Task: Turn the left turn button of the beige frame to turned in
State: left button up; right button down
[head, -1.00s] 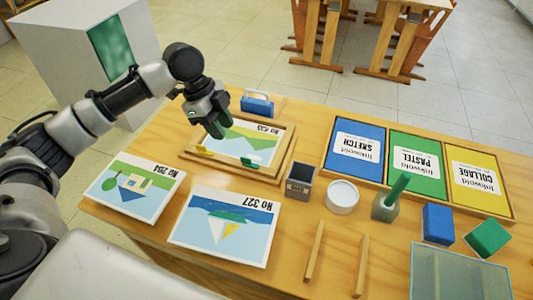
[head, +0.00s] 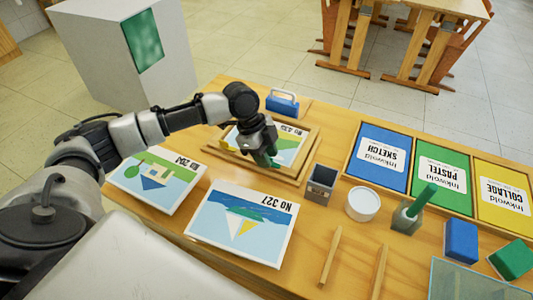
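The beige frame (head: 312,146) lies on the wooden table with a picture marked No 435 or similar inside it. A green piece (head: 276,164), seemingly the other turn button, shows at the right of that edge, partly hidden by my gripper. My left gripper (head: 264,161) points down over the near right part of the frame, close to the green piece. I cannot tell whether it touches it or how far its fingers are apart. My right gripper is out of view.
Picture cards No 284 (head: 157,181) and No 327 (head: 240,222) lie in front. Three coloured panels lie farther right.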

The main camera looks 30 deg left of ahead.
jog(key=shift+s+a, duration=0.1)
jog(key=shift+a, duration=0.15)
pick_arm(q)
grip_shut()
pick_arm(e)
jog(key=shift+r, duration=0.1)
